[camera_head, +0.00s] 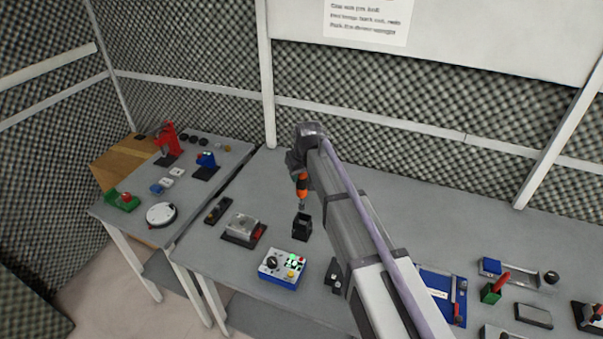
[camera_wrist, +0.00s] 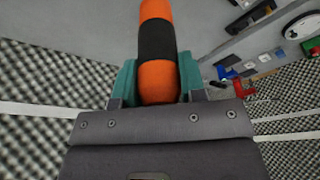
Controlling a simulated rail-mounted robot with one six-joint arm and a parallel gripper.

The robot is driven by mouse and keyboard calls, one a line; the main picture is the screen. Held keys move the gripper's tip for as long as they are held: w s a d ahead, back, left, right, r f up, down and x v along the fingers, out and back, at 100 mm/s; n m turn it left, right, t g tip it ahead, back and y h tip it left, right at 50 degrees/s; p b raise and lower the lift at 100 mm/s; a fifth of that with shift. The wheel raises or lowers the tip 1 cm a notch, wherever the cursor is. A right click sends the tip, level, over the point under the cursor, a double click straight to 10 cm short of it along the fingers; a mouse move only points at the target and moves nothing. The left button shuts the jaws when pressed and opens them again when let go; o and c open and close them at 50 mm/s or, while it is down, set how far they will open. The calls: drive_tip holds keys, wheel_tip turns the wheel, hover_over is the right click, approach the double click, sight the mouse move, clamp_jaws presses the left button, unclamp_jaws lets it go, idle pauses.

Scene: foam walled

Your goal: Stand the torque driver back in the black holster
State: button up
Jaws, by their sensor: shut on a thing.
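The torque driver (camera_head: 302,187) has an orange handle with a black band and hangs roughly upright, its shaft pointing down. In the wrist view its handle (camera_wrist: 157,45) lies between the teal fingers of my gripper (camera_wrist: 158,82), which is shut on it. The black holster (camera_head: 302,226) stands on the grey table just below the driver in the head view. The driver's lower tip appears close to the holster's top. I cannot tell whether it is inside or above the opening. The holster is not visible in the wrist view.
A blue-and-white control box (camera_head: 283,268) with a lit green button stands in front of the holster. A metal fixture (camera_head: 244,229) is to its left, and a small black stand (camera_head: 335,276) to its front right.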

drive_tip(key=b, duration=0.3)
hover_over(302, 203)
drive_tip(key=w, duration=0.1)
drive_tip(key=shift+f, duration=2.1)
drive_tip(key=shift+f+b, duration=0.15)
drive_tip(key=shift+b, duration=0.15)
drive_tip(key=shift+f+b, duration=4.55)
drive_tip(key=o, duration=1.1)
drive_tip(key=shift+r, duration=0.1)
drive_tip(key=p+v, duration=1.1)
drive_tip(key=shift+s, duration=0.1)
